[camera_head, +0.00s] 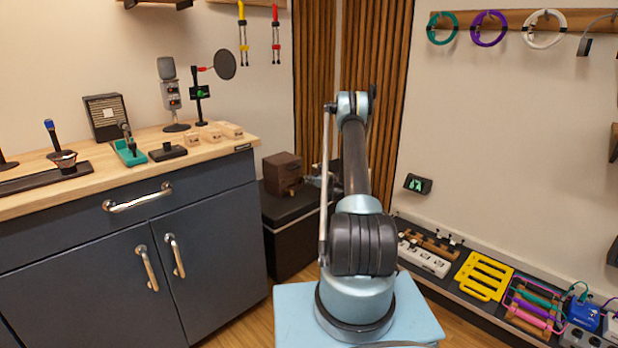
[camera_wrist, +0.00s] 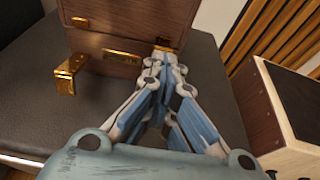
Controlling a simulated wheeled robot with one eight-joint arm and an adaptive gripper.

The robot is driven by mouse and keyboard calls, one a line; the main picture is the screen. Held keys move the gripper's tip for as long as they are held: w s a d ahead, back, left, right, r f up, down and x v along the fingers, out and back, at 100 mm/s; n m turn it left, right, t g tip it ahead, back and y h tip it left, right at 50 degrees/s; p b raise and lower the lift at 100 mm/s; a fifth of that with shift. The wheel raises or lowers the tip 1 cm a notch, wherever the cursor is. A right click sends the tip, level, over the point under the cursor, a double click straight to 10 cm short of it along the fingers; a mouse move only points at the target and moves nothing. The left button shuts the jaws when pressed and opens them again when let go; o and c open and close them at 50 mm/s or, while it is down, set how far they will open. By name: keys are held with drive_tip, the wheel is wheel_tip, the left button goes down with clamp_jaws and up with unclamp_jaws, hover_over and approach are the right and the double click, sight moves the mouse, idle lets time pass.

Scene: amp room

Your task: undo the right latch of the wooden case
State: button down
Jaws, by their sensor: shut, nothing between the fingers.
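The wooden case (camera_wrist: 120,22) is dark brown and sits on a dark padded top in the wrist view. It also shows in the head view (camera_head: 283,174), left of my arm. A brass left latch (camera_wrist: 68,72) juts out and hangs down from its front. The brass right latch (camera_wrist: 165,44) is mostly hidden behind my fingertips, and I cannot tell its position. My gripper (camera_wrist: 165,56) is shut and empty, its tips at the case front by the right latch. I cannot tell whether they touch it. In the head view my gripper is largely hidden by my arm.
The dark bench (camera_head: 290,245) under the case stands between the grey cabinet (camera_head: 110,255) and the slatted wall panel (camera_head: 372,60). A box with a pale wood edge (camera_wrist: 290,110) stands close on the right in the wrist view. The bench top left of my gripper is clear.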

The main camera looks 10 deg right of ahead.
drive_tip(key=shift+s+a+f, duration=0.1)
drive_tip(key=shift+s+f, duration=0.05)
drive_tip(key=shift+f, duration=0.7)
drive_tip(key=shift+s+d+f, duration=0.5)
drive_tip(key=shift+d+f, duration=0.35)
drive_tip(key=shift+f, duration=0.05)
drive_tip(key=shift+s+d+r, duration=0.35)
drive_tip(key=shift+s+r, duration=0.25)
drive_tip(key=shift+s+d+r, duration=0.35)
drive_tip(key=shift+s+r, duration=0.2)
drive_tip(key=shift+r, duration=0.05)
drive_tip(key=shift+v, duration=1.9)
drive_tip(key=shift+r, duration=0.25)
